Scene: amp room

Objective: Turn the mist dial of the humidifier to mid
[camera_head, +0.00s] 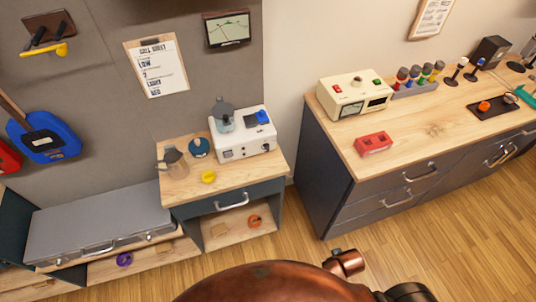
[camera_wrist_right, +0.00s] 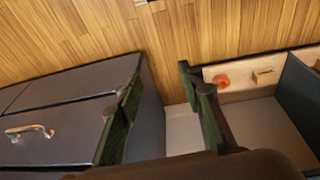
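A white box-shaped unit (camera_head: 246,146), which looks like the humidifier, stands on the small wooden-topped cabinet in the head view. A grey pot-like part (camera_head: 222,113) and a blue part (camera_head: 262,117) are on its top. Small dark controls show on its front, but the dial's setting is too small to read. My right gripper (camera_wrist_right: 160,92) is open and empty in the right wrist view, its dark green fingers spread above the floor and cabinets. The unit is not in that view. My left gripper is not in view.
A metal pitcher (camera_head: 173,162), blue round item (camera_head: 199,147) and yellow item (camera_head: 208,177) share the small cabinet top (camera_head: 265,174). A dark drawer cabinet (camera_head: 325,180) stands to the right, carrying a cream meter box (camera_head: 353,95) and red block (camera_head: 373,144). Floor between them is clear.

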